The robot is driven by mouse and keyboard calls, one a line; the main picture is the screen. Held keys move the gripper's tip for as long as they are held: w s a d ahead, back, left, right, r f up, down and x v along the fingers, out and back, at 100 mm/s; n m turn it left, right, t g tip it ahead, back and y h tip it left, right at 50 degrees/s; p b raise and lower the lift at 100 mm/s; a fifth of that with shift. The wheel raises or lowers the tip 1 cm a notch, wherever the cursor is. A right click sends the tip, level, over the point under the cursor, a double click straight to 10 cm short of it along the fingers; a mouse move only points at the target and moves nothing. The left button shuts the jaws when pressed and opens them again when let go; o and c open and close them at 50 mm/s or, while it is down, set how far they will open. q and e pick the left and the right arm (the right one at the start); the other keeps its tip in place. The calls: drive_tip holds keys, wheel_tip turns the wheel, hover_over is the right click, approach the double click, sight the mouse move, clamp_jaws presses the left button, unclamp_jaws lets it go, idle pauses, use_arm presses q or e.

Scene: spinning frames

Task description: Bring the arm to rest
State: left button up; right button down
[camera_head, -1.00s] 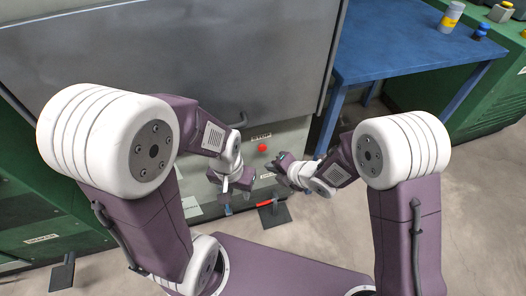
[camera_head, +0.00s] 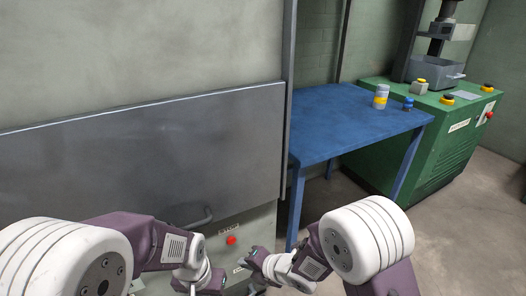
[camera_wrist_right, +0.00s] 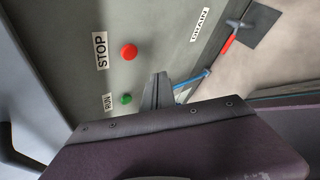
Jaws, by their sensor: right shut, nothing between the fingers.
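My right arm, purple and white, comes in at the lower right of the head view. Its gripper (camera_head: 246,260) is in front of the grey cabinet, low and to the right of a red button (camera_head: 232,240). In the right wrist view the dark fingers (camera_wrist_right: 157,92) are together with nothing between them. They show beside the green RUN button (camera_wrist_right: 126,99). My left arm comes in at the lower left of the head view. Its gripper (camera_head: 190,287) is at the bottom edge, partly cut off, and its fingers are unclear.
The grey cabinet has a wide metal panel (camera_head: 150,145) with a handle (camera_head: 196,217). A blue table (camera_head: 335,120) stands to the right, bearing a yellow-and-white container (camera_head: 381,97). A green machine (camera_head: 435,150) is beyond it.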

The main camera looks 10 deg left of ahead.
drive_tip(key=w+d+r+m+t, duration=0.2)
drive_tip(key=w+d+r+t, duration=0.1)
drive_tip(key=w+d+r, duration=0.3)
drive_tip(key=d+r+m+h, duration=0.3)
drive_tip(key=d+m+h, duration=0.45)
drive_tip(key=d, duration=0.75)
drive_tip(key=s+d+f+m+g, duration=0.3)
drive_tip(key=s+d+m, duration=0.5)
drive_tip(key=m, duration=0.5)
drive_tip(key=s+a+f+m+g, duration=0.1)
drive_tip(key=s+f+m+g, duration=0.3)
drive_tip(key=s+m, duration=0.55)
wheel_tip(320, 180, up, 32)
drive_tip(key=p, duration=3.1)
drive_tip(key=shift+s+p, duration=0.2)
drive_tip(key=shift+p, duration=0.1)
